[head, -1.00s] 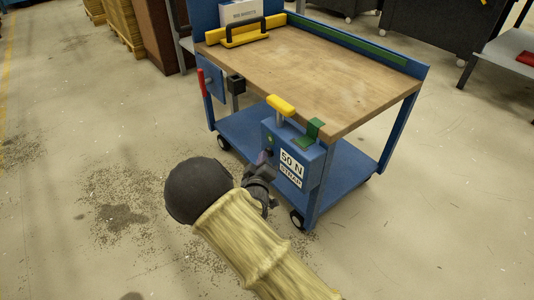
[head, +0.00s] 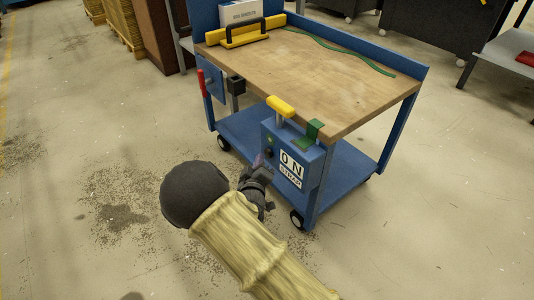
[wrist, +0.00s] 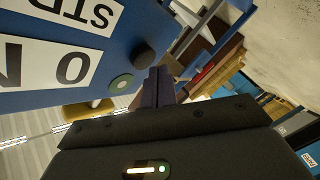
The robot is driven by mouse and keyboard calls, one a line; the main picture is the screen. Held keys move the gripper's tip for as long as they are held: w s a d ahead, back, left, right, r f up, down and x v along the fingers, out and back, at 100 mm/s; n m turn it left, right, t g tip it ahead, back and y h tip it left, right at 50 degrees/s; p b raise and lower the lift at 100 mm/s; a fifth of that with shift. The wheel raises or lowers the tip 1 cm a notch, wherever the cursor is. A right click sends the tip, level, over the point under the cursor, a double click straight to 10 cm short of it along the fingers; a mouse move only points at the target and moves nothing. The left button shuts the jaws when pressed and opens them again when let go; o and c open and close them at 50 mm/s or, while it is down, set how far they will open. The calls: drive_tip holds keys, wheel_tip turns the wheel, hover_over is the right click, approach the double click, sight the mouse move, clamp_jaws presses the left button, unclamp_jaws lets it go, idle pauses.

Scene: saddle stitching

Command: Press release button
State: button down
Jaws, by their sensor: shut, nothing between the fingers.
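The blue tension box (head: 283,152) hangs on the near side of the cart, with a label reading "0 N STRAP" and a yellow handle (head: 281,105) above it. In the wrist view the box (wrist: 60,100) shows a round button with a pale green centre (wrist: 121,83) and a black knob (wrist: 144,54) on one face. My gripper (head: 262,161) is shut and empty, just beside that face; its fingers (wrist: 158,82) show close to the button and knob, apparently not covering the button. A green strap (head: 340,48) lies slack and wavy on the wooden top.
The blue cart (head: 350,165) has a wooden top (head: 320,75), with a yellow and black clamp (head: 245,35) and a white box (head: 238,12) at its back left. A red lever (head: 201,82) is on its left side. The floor left of the cart is open.

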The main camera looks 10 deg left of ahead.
drive_tip(key=shift+s+a, duration=0.2)
drive_tip(key=s+a+p, duration=0.1)
drive_tip(key=s+a, duration=0.2)
drive_tip(key=shift+s, duration=0.3)
idle(0.4)
idle(0.7)
